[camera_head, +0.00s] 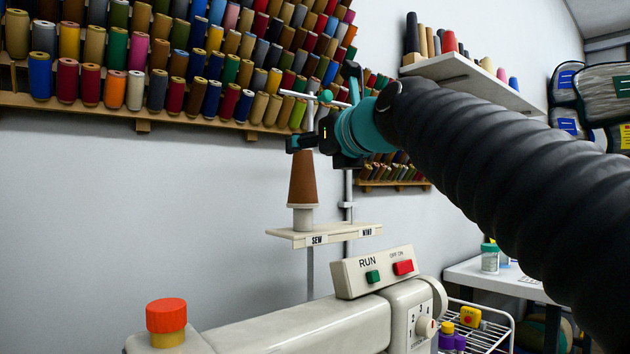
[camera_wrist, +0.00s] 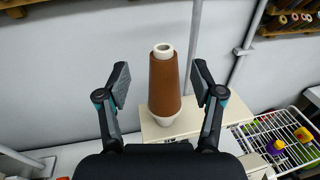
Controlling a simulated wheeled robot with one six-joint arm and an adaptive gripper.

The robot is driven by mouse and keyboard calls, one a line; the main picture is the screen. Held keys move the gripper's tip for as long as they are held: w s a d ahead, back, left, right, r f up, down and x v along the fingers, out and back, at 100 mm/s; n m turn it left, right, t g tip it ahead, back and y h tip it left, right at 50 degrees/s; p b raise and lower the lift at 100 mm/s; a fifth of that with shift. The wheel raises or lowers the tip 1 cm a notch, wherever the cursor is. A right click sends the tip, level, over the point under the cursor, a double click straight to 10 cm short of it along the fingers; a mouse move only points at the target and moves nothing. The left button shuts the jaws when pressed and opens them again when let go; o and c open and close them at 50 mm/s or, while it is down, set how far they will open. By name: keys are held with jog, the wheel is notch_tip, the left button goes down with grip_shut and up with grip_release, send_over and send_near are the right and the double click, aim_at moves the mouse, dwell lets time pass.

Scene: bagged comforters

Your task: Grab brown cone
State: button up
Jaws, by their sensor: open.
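The brown cone (camera_head: 303,180) stands upright on a white holder on the small cream shelf (camera_head: 282,234) marked SEW and WIND. In the wrist view the brown cone (camera_wrist: 164,85) with its pale top rim stands between the two fingers. My gripper (camera_wrist: 159,82) is open, with one finger to the left of the cone and one to the right, and gaps show on both sides. In the head view my gripper (camera_head: 302,143) is at the cone's top, and it hides the cone's upper end.
A rack of several colored spools (camera_head: 130,60) hangs on the wall behind. A thin metal pole (camera_head: 347,190) stands just right of the cone. The sewing machine (camera_head: 300,325) with its RUN panel (camera_head: 375,270) is below. A wire basket (camera_wrist: 280,140) is at lower right.

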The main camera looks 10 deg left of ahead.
jog(key=shift+r+p+x, duration=0.2)
jog(key=shift+p+x, duration=0.05)
jog(key=shift+x, duration=1.1)
jog(key=shift+r+p+x, duration=0.15)
jog(key=shift+p+x, duration=0.05)
jog(key=shift+x, duration=1.15)
jog(key=shift+w+d, duration=0.1)
jog(key=shift+d, duration=0.05)
grip_shut()
